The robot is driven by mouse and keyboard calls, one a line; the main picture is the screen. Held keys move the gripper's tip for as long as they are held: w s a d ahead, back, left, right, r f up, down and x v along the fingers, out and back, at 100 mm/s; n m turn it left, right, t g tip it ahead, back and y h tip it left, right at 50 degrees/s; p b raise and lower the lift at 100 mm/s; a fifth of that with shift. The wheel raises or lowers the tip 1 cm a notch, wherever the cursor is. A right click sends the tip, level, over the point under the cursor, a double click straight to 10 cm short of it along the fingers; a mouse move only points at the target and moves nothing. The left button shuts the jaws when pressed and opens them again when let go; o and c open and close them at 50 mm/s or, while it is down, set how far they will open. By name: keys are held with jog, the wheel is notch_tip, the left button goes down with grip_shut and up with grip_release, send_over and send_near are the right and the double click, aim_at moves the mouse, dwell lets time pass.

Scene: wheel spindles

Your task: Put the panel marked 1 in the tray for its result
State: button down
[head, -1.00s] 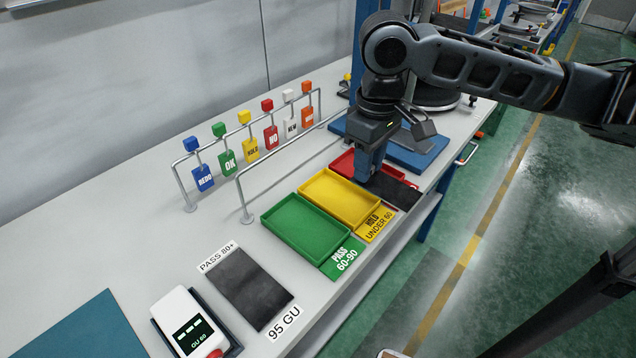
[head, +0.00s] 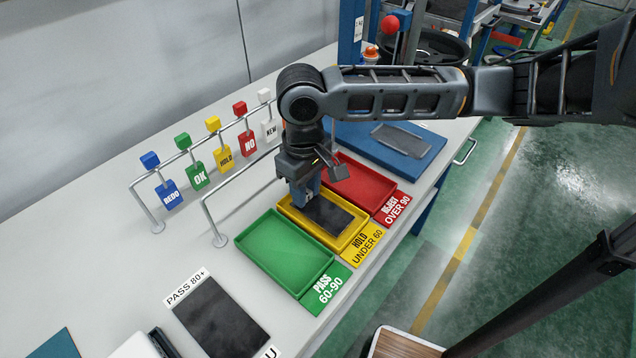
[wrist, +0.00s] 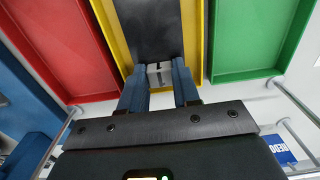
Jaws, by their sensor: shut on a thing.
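My gripper (head: 306,203) is shut on a dark flat panel (head: 328,216) by its rear edge, over the yellow tray. The panel also shows in the wrist view (wrist: 150,35), beyond my fingertips (wrist: 160,82). I cannot read a number on it, nor tell whether it touches the tray floor. The yellow tray (head: 352,243) is labelled HOLD UNDER 60. The green tray (head: 255,262), labelled PASS 60-90, is on its left and empty. The red tray (head: 372,179), labelled REJECT OVER 90, is on its right; its visible part is empty.
Another dark panel (head: 220,318) lies by the PASS 80+ label. A grey panel (head: 403,140) lies on the blue mat (head: 431,165). A metal rail (head: 206,210) and hanging coloured tags (head: 196,177) stand behind the trays. The meter (head: 138,346) is cut off below.

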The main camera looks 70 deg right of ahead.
jog(key=shift+f, duration=0.25)
jog(key=shift+f, duration=0.15)
jog(key=c, duration=0.8)
grip_release()
notch_tip(320, 180, up, 12)
jog(key=shift+r, duration=0.2)
